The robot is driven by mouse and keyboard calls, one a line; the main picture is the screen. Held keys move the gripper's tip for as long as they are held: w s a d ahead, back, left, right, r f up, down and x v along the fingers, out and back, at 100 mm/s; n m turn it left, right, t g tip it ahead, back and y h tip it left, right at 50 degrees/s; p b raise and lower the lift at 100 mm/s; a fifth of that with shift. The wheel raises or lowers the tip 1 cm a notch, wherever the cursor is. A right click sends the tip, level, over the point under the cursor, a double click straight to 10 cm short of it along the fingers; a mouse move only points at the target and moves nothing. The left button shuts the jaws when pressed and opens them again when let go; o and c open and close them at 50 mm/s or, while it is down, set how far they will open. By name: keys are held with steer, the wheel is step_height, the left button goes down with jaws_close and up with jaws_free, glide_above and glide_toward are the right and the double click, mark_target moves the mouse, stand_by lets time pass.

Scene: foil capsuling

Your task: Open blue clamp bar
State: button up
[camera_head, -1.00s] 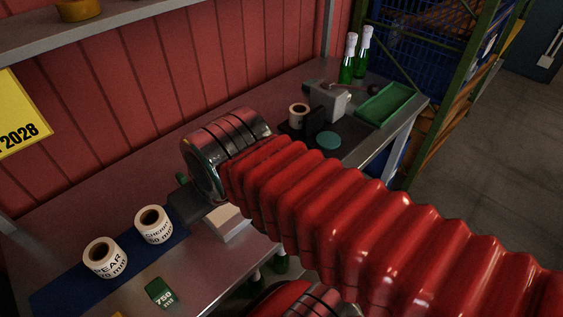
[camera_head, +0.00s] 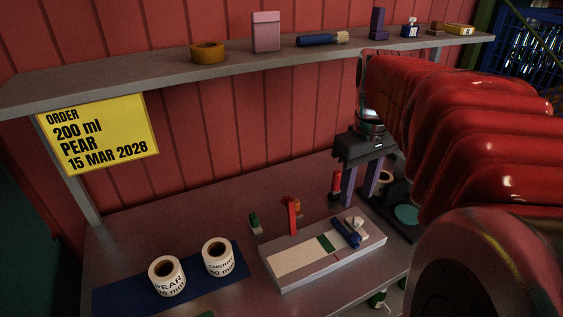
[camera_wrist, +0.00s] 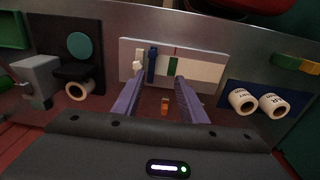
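The blue clamp bar (camera_head: 346,233) lies across the right part of a pale flat board (camera_head: 290,262) on the bench, with a white piece (camera_head: 358,222) beside its far end. It also shows in the wrist view (camera_wrist: 152,66), left of a green strip. Whether it is pressed tight on the board cannot be told. My gripper (camera_head: 360,202) points down with its two purple fingers apart, above and behind the bar in the head view. In the wrist view my gripper (camera_wrist: 160,80) has nothing between its fingers, and the bar shows beyond the fingertips, nearer the left one.
A red upright piece (camera_head: 292,216) stands at the board's back edge. Two label rolls, PEAR (camera_head: 167,277) and CHERRY (camera_head: 218,257), stand on a blue mat to the left. A dark tray with a grey device (camera_wrist: 36,76) is on the other side. A shelf (camera_head: 230,70) runs above.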

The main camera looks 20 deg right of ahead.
mark_target(356, 235)
steer(key=d, duration=0.2)
steer(key=shift+s+d+g, duration=0.2)
steer(key=shift+d+g, duration=0.1)
step_height(356, 235, down, 14)
steer(key=shift+r, duration=0.1)
stand_by(0.7)
steer(key=shift+c, duration=0.5)
jaws_close()
